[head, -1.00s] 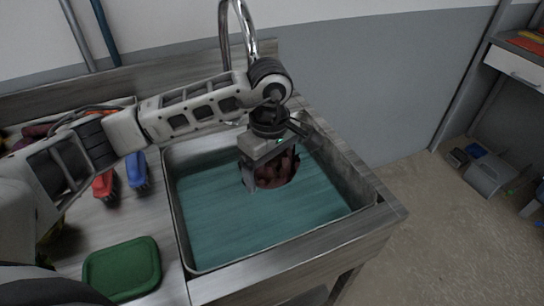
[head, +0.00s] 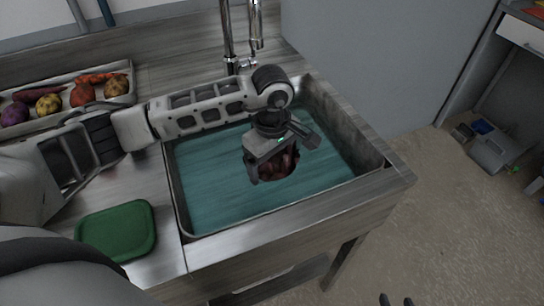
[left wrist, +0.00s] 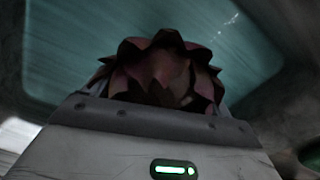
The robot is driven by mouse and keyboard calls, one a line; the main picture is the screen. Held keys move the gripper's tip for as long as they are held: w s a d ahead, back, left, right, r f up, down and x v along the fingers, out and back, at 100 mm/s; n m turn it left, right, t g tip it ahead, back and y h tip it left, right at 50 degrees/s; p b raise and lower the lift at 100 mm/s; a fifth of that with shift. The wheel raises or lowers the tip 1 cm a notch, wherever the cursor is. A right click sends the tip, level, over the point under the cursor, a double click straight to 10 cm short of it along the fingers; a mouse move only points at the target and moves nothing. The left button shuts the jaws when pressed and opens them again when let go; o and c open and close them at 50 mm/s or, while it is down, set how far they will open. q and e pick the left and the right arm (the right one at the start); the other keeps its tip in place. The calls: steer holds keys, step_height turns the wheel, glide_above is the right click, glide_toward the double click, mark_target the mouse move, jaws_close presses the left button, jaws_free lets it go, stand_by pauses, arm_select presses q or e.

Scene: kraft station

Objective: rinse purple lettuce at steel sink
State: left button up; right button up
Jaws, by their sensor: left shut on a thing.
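The purple lettuce (head: 283,166) is a dark red-purple leafy head in my left gripper (head: 272,170), low in the steel sink (head: 345,135). My left gripper is shut on it; its jaw partly covers the leaves. The left wrist view shows the lettuce (left wrist: 165,72) just beyond the gripper body, with teal water behind. Teal water (head: 215,170) fills the sink's bottom; I cannot tell if the lettuce touches it. The dark tips of my right gripper (head: 396,300) show at the bottom edge, apart and empty, over the floor.
A chrome faucet (head: 229,40) stands behind the sink. A green board (head: 117,230) lies on the counter, left of the sink. A tray (head: 125,103) of several vegetables sits at the back left. The floor to the right is clear near the sink.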

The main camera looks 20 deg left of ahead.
arm_select(q)
step_height(320, 180, down, 6)
steer(key=b, duration=0.3)
steer(key=shift+f+b, duration=0.15)
steer(key=shift+b, duration=0.15)
steer(key=shift+f+b, duration=0.5)
steer(key=shift+f, duration=0.4)
arm_select(e)
steer(key=shift+w+a+f, duration=0.1)
steer(key=shift+a+f, duration=0.1)
steer(key=shift+f, duration=0.3)
steer(key=shift+w+a+f, duration=0.1)
steer(key=shift+a+f, duration=0.1)
steer(key=shift+f, duration=0.25)
steer(key=shift+t, duration=0.3)
steer(key=shift+d, duration=0.1)
